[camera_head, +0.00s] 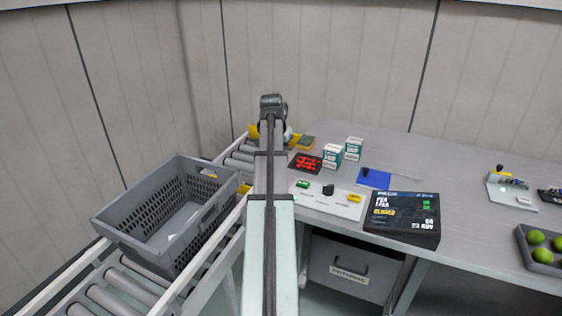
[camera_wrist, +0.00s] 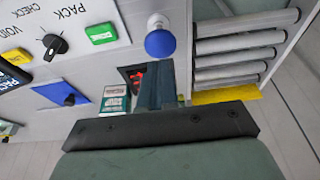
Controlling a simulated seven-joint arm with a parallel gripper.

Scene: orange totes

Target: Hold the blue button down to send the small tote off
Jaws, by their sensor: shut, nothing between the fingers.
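In the wrist view the blue button (camera_wrist: 160,42) is a round domed cap on a pale base, beside the end of a white control panel (camera_wrist: 60,25). My gripper (camera_wrist: 156,64) is shut and empty, its fingertips close to the near edge of the cap in the picture. I cannot tell whether they touch it. In the head view my arm hides the button and most of my gripper; the panel shows to the right (camera_head: 325,200). The only clear tote is a grey, slotted, empty one (camera_head: 140,239) on the roller conveyor (camera_head: 130,284) at left.
The panel carries a green button (camera_head: 302,184), a black knob (camera_head: 328,189) and a yellow button (camera_head: 354,198). A red-and-black card (camera_head: 305,163), white-green boxes (camera_head: 333,156), a blue pad (camera_head: 373,179) and a black box (camera_head: 402,218) lie nearby. The bench (camera_head: 440,165) is clear behind them.

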